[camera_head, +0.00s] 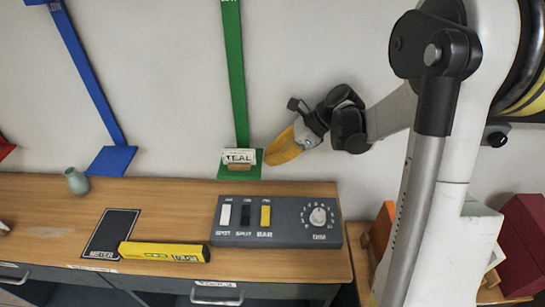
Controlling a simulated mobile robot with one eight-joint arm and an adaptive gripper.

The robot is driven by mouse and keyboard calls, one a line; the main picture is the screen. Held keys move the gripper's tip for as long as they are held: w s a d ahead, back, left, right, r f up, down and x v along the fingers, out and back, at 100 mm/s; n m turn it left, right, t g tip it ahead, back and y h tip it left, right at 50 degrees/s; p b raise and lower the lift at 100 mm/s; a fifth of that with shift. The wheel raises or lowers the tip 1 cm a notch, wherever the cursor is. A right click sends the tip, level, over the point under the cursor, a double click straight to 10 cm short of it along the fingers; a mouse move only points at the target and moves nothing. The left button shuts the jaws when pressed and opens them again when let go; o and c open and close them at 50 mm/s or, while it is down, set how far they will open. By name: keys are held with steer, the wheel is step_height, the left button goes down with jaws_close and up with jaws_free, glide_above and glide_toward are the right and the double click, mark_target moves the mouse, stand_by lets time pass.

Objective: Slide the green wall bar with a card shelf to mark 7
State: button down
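The green wall bar (235,75) runs down the wall, a little left of the picture's middle. Its green card shelf (226,171) is at the lower end, just above the back of the wooden desk. A white card reading TEAL (238,156) stands on the shelf in a small brown block. Numbered marks on the bar are not readable in this view. My gripper (284,150), with a yellow end, is just right of the shelf and seems apart from it. The view does not show whether its fingers are open or shut.
A blue wall bar (88,80) with its own shelf is to the left. The wooden desk (165,212) carries a grey control panel (275,236) with switches and a dial, a yellow box (163,252), a black METER pad (109,230) and a teal vase (77,181).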

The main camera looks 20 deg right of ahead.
steer(key=w+a, duration=0.1)
steer(key=a, duration=0.1)
steer(key=w+a, duration=0.1)
steer(key=a, duration=0.2)
steer(key=w+a, duration=0.1)
steer(key=a, duration=0.1)
steer(key=shift+a, duration=0.15)
